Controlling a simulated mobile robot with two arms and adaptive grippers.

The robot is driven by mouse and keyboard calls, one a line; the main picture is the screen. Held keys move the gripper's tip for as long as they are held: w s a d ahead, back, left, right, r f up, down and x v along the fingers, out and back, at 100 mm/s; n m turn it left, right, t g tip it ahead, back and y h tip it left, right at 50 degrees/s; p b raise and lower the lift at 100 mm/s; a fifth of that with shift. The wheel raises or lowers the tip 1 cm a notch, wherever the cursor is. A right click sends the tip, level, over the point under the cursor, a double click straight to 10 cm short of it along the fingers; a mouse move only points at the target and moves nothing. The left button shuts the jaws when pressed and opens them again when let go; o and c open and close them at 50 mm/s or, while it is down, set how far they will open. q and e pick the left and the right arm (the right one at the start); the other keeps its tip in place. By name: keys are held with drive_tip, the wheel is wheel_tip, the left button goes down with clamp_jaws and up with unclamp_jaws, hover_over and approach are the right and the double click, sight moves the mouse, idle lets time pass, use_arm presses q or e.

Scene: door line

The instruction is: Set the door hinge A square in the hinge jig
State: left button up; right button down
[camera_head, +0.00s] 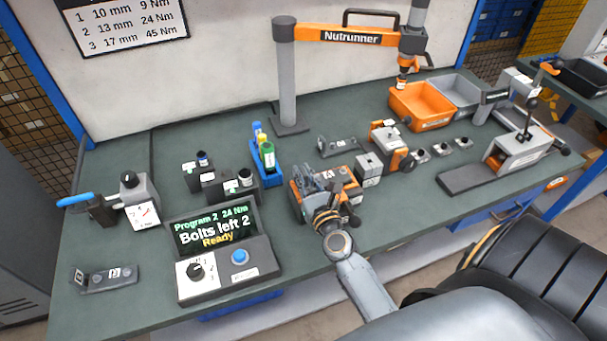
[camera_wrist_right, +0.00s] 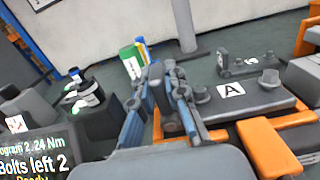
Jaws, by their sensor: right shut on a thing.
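My right gripper (camera_head: 322,184) is over the orange hinge jig (camera_head: 298,207) at the middle of the bench. In the right wrist view, its blue-grey fingers (camera_wrist_right: 170,95) are shut at the left end of the grey door hinge A (camera_wrist_right: 262,100), which has a white "A" label and round knobs. The fingers hide the gripped end. The hinge lies over the orange jig parts (camera_wrist_right: 268,148); whether it is fully seated or square I cannot tell. In the head view, the gripper partly covers the hinge and jig. My left gripper is not in view.
A similar labelled grey part (camera_head: 340,146) lies behind the jig. A grey block (camera_head: 368,168) and an orange-grey fixture (camera_head: 385,135) stand close on the right. The control box (camera_head: 225,255) and bottle rack (camera_head: 266,172) are on the left.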

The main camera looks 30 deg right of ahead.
drive_tip(key=shift+f+b, duration=0.4)
drive_tip(key=shift+b, duration=0.05)
idle(0.6)
drive_tip(key=c, duration=1.3)
unclamp_jaws()
drive_tip(key=shift+f, duration=0.1)
drive_tip(key=shift+r+p, duration=3.4)
drive_tip(key=shift+r, duration=0.2)
drive_tip(key=shift+f, duration=0.1)
